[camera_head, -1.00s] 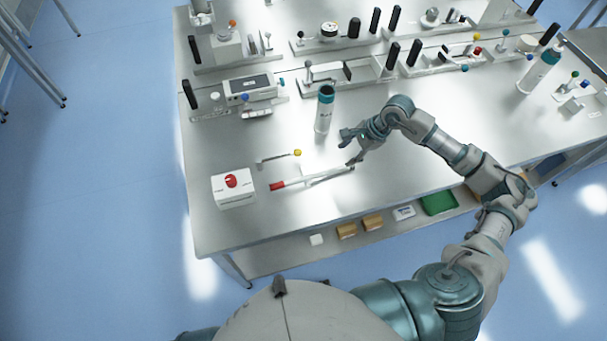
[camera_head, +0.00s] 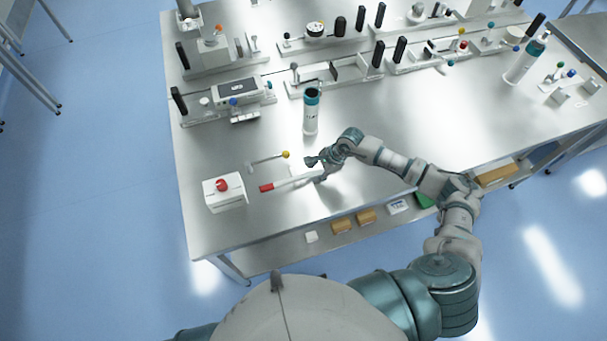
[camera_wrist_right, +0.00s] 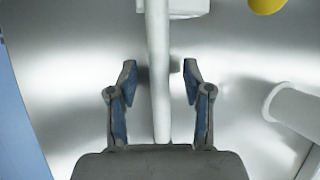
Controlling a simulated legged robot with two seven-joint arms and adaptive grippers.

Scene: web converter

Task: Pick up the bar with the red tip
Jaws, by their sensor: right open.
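The bar with the red tip (camera_head: 290,182) is white and lies on the steel table (camera_head: 385,130). Its red end points left in the head view, toward a white box with a red button (camera_head: 224,193). My right gripper (camera_head: 318,168) is at the bar's right part. In the right wrist view the white bar (camera_wrist_right: 159,75) runs between the two spread fingers of my right gripper (camera_wrist_right: 159,88), with gaps on both sides. The red tip is outside the wrist view. My left gripper is not in view.
A short bar with a yellow ball (camera_head: 285,155) lies just behind the red-tipped bar. A white and teal bottle (camera_head: 311,112) stands behind my right gripper. Several fixtures with black handles line the back.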

